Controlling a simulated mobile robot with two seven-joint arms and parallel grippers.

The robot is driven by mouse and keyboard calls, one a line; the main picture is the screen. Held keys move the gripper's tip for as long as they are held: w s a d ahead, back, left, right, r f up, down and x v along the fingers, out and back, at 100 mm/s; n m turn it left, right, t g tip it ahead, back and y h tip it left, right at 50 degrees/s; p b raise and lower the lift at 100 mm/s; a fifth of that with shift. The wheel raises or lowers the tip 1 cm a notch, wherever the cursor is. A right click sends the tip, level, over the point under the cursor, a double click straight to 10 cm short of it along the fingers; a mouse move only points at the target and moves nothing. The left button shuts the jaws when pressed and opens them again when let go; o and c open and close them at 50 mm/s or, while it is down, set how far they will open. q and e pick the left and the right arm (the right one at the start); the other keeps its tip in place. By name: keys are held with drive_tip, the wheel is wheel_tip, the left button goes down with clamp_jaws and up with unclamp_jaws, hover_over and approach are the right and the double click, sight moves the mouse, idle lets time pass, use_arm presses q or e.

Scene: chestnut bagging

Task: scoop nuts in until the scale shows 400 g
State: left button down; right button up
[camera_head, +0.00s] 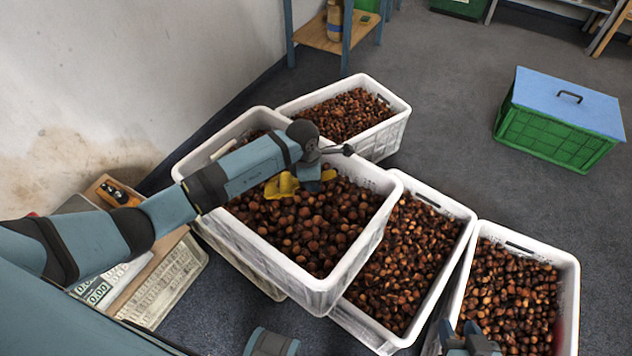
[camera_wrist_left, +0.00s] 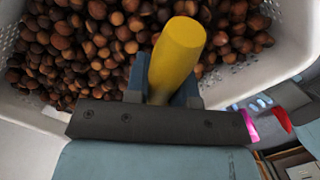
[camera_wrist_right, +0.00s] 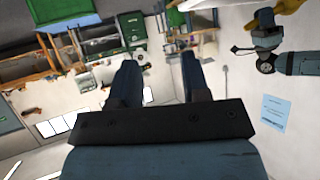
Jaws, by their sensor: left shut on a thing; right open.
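My left gripper (camera_head: 312,176) is shut on the yellow scoop (camera_head: 283,186), over the nuts in the large white crate (camera_head: 318,288). In the left wrist view the yellow handle (camera_wrist_left: 178,55) stands between the left fingers (camera_wrist_left: 162,90). I cannot tell whether the scoop touches the nuts or holds any.
More white crates of nuts stand behind (camera_head: 390,127), to the right (camera_head: 455,207) and at far right (camera_head: 567,290). A green crate with a blue lid (camera_head: 560,120) stands on open floor. A wall is at left.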

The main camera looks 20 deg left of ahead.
use_arm(q)
drive_tip(key=r+h, duration=0.1)
drive_tip(key=a+r+t+h, duration=0.1)
drive_tip(key=r, duration=0.1)
drive_tip(key=s+a+r+h, duration=0.1)
drive_tip(key=h, duration=0.1)
drive_tip(key=shift+a+r+t, duration=0.15)
drive_tip(key=shift+r+t, duration=0.1)
drive_tip(key=shift+t, duration=0.05)
drive_tip(key=s+a+r+t+h+b, duration=0.1)
drive_tip(key=a+r+t+h+b, duration=0.1)
drive_tip(key=a+r+h+b, duration=0.2)
drive_tip(key=shift+s+a+h+b, duration=0.3)
drive_tip(key=shift+s+h+b, duration=0.05)
drive_tip(key=shift+h+b, duration=0.1)
use_arm(e)
drive_tip(key=shift+w+a+r+t+y, duration=0.15)
drive_tip(key=shift+a+t+y, duration=0.15)
drive_tip(key=shift+a, duration=0.2)
drive_tip(key=shift+d, duration=0.1)
